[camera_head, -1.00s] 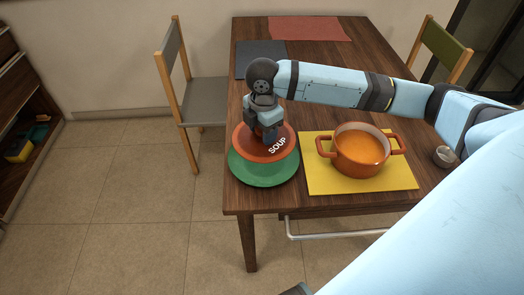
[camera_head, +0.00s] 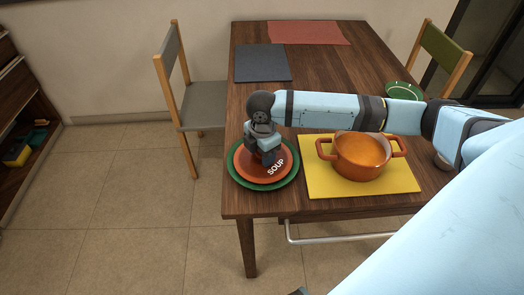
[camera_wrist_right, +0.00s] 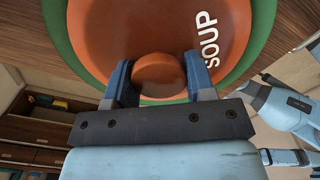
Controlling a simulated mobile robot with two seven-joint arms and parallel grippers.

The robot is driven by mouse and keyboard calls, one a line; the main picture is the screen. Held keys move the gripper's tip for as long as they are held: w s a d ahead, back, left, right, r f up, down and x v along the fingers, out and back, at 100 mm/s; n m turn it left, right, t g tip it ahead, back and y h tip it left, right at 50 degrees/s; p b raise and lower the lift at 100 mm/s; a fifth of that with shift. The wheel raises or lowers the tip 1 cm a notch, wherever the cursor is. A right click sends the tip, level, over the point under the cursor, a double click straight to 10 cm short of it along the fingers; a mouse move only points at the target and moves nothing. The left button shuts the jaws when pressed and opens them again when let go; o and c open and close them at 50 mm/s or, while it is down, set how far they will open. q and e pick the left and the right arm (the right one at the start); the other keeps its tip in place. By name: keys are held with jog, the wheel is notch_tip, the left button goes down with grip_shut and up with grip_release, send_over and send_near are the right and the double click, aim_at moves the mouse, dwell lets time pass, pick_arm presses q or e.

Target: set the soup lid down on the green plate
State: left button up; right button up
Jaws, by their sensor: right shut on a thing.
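The orange soup lid (camera_head: 246,165), marked SOUP, lies level over the green plate (camera_head: 236,178) at the table's front left corner. A green rim shows around the lid. Whether the lid touches the plate I cannot tell for sure. My right gripper (camera_head: 266,158) is above the lid and shut on its knob. In the right wrist view the two fingers stand on either side of the round knob (camera_wrist_right: 158,74). The orange pot of soup (camera_head: 361,157) stands uncovered to the right.
The pot stands on a yellow mat (camera_head: 320,188). A dark grey mat (camera_head: 263,62) and a red mat (camera_head: 308,32) lie farther back. Another green dish (camera_head: 403,91) is at the right edge. The table's front edge is close to the plate.

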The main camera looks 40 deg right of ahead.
jog(key=o, duration=1)
jog(key=shift+f, duration=0.1)
notch_tip(320, 180, up, 13)
jog(key=p, duration=0.2)
jog(key=shift+f, duration=0.2)
jog(key=shift+f, duration=0.1)
